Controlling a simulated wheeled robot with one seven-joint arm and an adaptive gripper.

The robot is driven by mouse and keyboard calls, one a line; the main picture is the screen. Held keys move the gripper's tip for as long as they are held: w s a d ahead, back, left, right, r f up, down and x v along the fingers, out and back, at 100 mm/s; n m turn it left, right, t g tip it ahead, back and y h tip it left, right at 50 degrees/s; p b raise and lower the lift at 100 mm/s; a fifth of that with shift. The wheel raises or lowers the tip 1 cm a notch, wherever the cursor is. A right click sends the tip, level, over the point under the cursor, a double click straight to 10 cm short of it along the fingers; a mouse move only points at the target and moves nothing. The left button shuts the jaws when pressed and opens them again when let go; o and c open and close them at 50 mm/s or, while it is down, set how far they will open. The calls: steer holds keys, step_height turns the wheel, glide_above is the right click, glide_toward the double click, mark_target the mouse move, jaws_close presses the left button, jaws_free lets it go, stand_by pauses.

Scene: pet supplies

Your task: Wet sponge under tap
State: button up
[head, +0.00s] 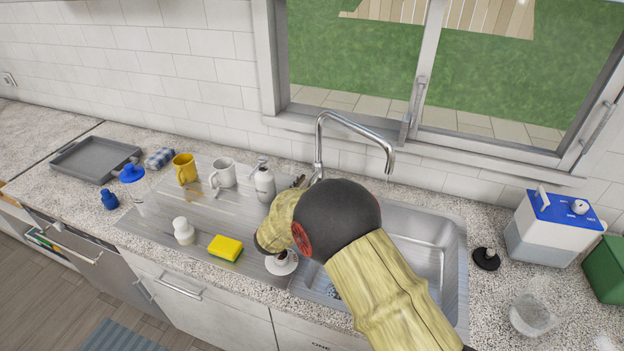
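A yellow sponge (226,246) with a green underside lies on the ridged drainboard (140,228), left of the sink basin (437,245). The chrome tap (320,150) stands behind the basin, its spout arching right; I see no clear stream of water. My arm reaches across the basin from the lower right and bends toward the tap base. My gripper is mostly or wholly hidden behind my arm. A small dark part shows beside the tap base, but I cannot tell whether it is my gripper. The sponge is apart from my arm.
A white bottle (184,232), a saucer (282,264), a soap dispenser (265,183), a white mug (223,174) and a yellow mug (184,168) surround the sponge's area. A black stopper (487,258) and a blue-topped container (551,230) stand right of the sink.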

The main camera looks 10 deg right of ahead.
steer(key=f+v, duration=0.1)
steer(key=v, duration=0.6)
steer(key=shift+r, duration=0.45)
steer(key=shift+s, duration=0.15)
